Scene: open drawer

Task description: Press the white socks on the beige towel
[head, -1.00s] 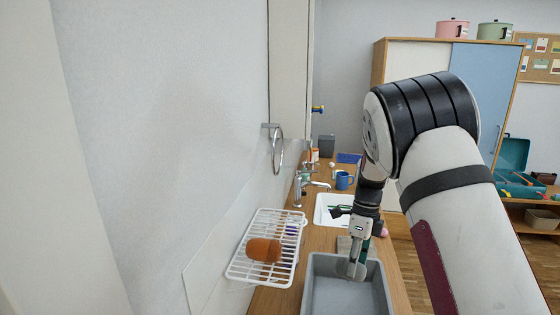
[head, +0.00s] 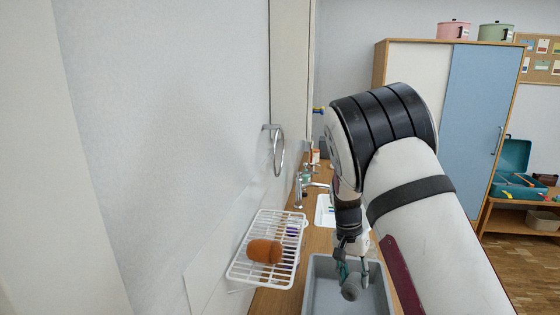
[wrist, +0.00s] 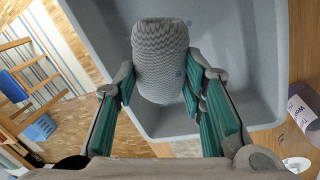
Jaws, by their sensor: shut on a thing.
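My gripper (wrist: 160,85) is shut on a grey roll with a knitted zigzag pattern (wrist: 160,50), which may be the rolled socks but looks grey rather than white. The roll stands out between the green fingers, over the grey bin (wrist: 225,105) in the wrist view. In the head view my gripper (head: 350,280) is over the bin (head: 312,285) with the grey end of the roll (head: 352,292) below its fingers. I cannot make out a beige towel in either view.
A white wire rack (head: 290,222) with an orange-brown rounded thing (head: 264,251) stands left of the bin on the wooden counter (head: 318,240).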

